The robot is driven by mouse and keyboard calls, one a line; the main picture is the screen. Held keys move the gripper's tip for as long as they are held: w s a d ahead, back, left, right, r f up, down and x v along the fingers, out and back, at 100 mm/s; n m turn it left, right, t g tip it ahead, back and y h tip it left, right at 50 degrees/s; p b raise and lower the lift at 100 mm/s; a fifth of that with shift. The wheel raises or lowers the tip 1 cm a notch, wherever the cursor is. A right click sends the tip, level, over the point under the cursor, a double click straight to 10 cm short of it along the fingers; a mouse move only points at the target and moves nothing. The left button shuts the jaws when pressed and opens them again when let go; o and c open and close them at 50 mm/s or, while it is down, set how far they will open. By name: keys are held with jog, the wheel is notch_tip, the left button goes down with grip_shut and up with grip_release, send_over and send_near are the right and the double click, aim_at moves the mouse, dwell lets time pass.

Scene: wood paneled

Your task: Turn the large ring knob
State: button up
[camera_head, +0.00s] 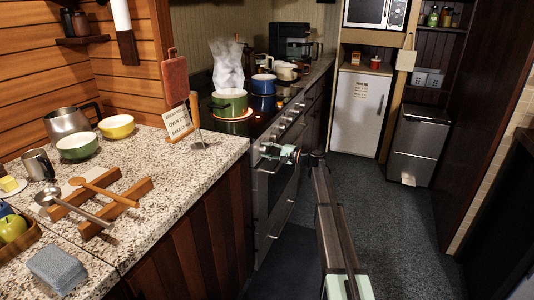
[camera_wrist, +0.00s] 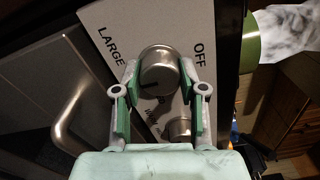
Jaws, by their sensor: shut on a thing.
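The steel knob (camera_wrist: 161,66) is round and sits on the stove's metal control panel (camera_wrist: 104,20) in the wrist view. "LARGE" is printed to its left and "OFF" to its right. My gripper (camera_wrist: 158,76) has one green-padded finger on each side of the knob and is shut on it. A dark mark shows low on the knob's face. In the head view my gripper (camera_head: 276,151) is at the front of the stove, and the gripped knob cannot be made out there.
A smaller knob (camera_wrist: 179,131) sits just below, near the right finger. An oven handle (camera_wrist: 82,105) is at left. On the stovetop, a green pot (camera_head: 229,104) steams beside a blue pot (camera_head: 263,84). A granite counter (camera_head: 180,165) is left; the floor (camera_head: 395,225) at right is clear.

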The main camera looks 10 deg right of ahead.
jog(key=o, duration=1.1)
jog(key=shift+a, duration=0.1)
jog(key=shift+o, duration=0.2)
jog(key=v, duration=1.2)
